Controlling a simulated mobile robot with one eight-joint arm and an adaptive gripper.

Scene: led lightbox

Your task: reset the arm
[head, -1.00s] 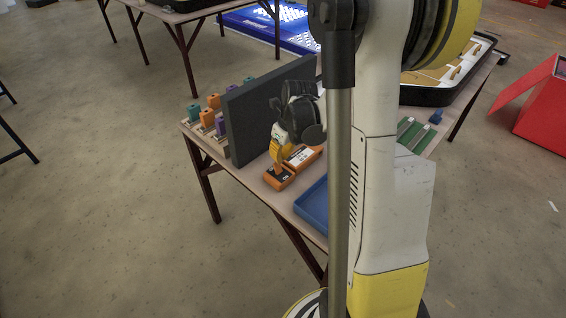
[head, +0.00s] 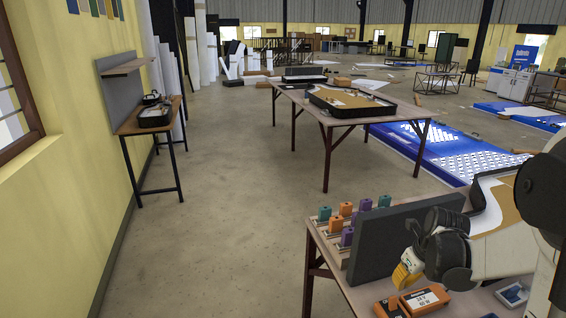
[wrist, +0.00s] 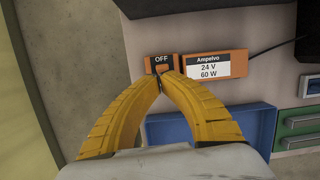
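My gripper (head: 400,280) shows at the lower right of the head view, its yellow fingers pointing down beside a dark upright panel (head: 385,240). In the wrist view its two fingers (wrist: 163,80) curve in and come together at the tips, with nothing visible held. The tips overlap an orange switch block marked OFF (wrist: 161,60); I cannot tell whether they touch it. An orange power supply labelled 24 V 60 W (wrist: 240,63) lies right of it. Both also show in the head view, the switch block (head: 388,308) partly cut off by the edge.
A blue tray (wrist: 262,130) lies below the power supply in the wrist view, with green parts (wrist: 302,122) at right. Several coloured blocks (head: 345,209) stand behind the panel. The floor (head: 225,235) to the left is clear.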

